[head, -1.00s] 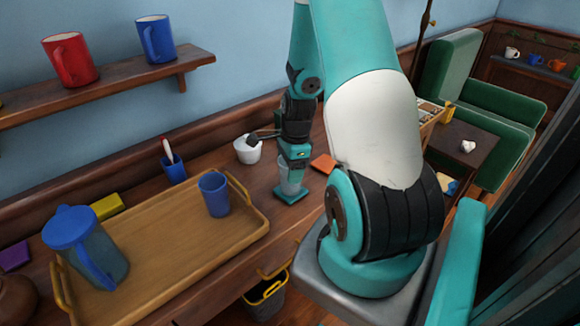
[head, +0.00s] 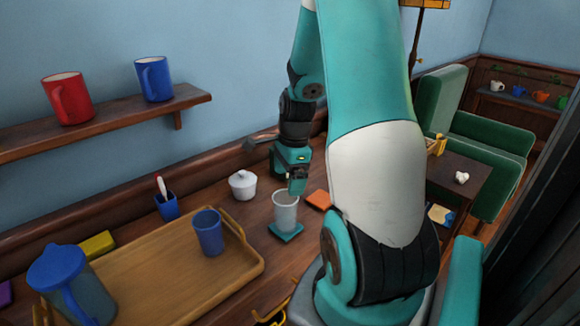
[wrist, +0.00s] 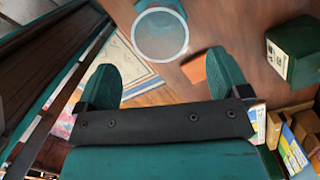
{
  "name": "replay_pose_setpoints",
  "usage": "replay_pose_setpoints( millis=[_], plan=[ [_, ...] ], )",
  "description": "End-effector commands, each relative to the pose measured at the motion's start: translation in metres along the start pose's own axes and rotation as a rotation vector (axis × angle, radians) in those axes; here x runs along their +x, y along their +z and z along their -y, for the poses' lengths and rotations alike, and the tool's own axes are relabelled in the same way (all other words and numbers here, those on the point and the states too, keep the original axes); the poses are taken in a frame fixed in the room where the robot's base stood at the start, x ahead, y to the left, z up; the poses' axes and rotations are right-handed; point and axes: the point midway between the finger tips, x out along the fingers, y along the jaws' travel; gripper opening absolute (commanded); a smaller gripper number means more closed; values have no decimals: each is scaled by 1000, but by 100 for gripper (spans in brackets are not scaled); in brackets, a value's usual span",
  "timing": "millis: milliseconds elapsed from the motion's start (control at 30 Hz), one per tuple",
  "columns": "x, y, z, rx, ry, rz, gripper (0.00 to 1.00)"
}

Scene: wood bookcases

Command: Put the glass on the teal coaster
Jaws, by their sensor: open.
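The clear glass (head: 285,212) stands upright on the teal coaster (head: 286,232) on the desk, right of the tray. In the wrist view the glass (wrist: 160,34) shows its round rim from above, with a corner of the teal coaster (wrist: 174,6) behind it. My gripper (head: 297,188) is above and just behind the glass in the head view. In the wrist view my gripper (wrist: 166,78) has its two fingers spread apart with nothing between them. The glass lies beyond the fingertips, apart from them.
A wooden tray (head: 150,285) holds a blue cup (head: 208,232) and a blue-lidded pitcher (head: 72,285). A white lidded bowl (head: 243,184) and an orange coaster (head: 318,199) are near the glass. A blue holder (head: 167,206) stands behind the tray. Mugs stand on the wall shelf (head: 100,122).

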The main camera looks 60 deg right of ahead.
Motion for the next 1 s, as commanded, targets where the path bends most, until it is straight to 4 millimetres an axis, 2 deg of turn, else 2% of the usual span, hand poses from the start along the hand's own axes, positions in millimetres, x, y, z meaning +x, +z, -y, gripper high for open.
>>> replay_pose_setpoints(
  millis=[100, 200, 400, 467, 533, 567, 667, 700, 767, 800, 900, 1000],
  plan=[
    [-20, 0, 1, 0, -5, -1, 94],
    [-30, 0, 0, 1, -2, 0, 94],
    [-35, 1, 0, -4, 1, 1, 94],
    [-37, 8, -1, -46, -1, 4, 94],
    [-42, 31, -5, -174, -6, 15, 94],
    [-46, 45, -9, -261, -9, 22, 94],
    [-61, 110, -35, -678, -24, 60, 94],
    [-68, 138, -52, -885, -33, 79, 94],
    [-78, 177, -85, -1210, -47, 113, 94],
    [-84, 199, -110, -1424, -60, 136, 94],
    [-98, 235, -172, -1922, -95, 197, 94],
    [-107, 251, -226, -2323, -134, 256, 94]
  ],
)
